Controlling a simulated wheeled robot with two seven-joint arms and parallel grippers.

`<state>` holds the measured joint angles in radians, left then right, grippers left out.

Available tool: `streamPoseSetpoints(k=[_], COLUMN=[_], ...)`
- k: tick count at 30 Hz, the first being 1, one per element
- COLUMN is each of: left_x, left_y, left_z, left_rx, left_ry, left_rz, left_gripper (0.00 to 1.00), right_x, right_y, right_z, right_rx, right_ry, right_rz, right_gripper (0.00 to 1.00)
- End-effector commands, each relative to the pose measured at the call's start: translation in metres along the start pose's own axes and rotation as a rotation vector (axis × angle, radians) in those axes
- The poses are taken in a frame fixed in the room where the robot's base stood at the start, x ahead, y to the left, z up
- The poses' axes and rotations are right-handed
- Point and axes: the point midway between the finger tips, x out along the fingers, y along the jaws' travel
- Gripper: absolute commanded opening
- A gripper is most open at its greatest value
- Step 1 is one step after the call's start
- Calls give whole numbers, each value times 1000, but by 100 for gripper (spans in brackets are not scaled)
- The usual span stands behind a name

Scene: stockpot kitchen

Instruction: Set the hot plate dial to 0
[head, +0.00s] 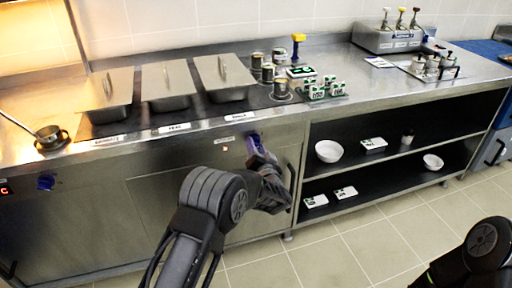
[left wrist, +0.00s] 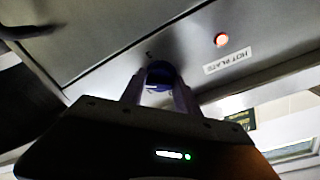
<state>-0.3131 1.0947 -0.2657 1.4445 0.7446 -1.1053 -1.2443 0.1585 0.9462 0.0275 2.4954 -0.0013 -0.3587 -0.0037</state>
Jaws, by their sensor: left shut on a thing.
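The hot plate dial (head: 251,138) is a blue-purple knob on the steel counter's front panel. In the left wrist view the dial (left wrist: 159,72) sits between my two fingers, partly hidden by them. My left gripper (head: 257,146) is shut on the dial from the front; its fingertips (left wrist: 158,82) are on either side of it. A "HOT PLATE" label (left wrist: 227,61) and a lit red lamp (left wrist: 221,40) are beside the dial. The dial's number marks cannot be read. My right gripper is out of view; only part of my right arm shows at lower right.
Another blue knob (head: 46,182) is at the far left, near a red display (head: 5,190). Lidded pans (head: 168,83) and several small containers stand on the counter. An open shelf (head: 385,160) with bowls is right of the dial. The tiled floor in front is clear.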

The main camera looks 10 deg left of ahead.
Motion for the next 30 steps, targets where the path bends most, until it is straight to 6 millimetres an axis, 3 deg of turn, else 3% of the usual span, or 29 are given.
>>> streamPoseSetpoints(k=[14,30], left_x=[1,1], left_y=[2,4], left_z=[3,5], left_rx=[-161,-638], left_ry=[13,48], left_rz=[-13,-44], left_gripper=[0,0], right_x=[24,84], right_y=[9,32], right_z=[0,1], right_rx=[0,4], right_ry=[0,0], right_rz=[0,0], right_gripper=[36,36])
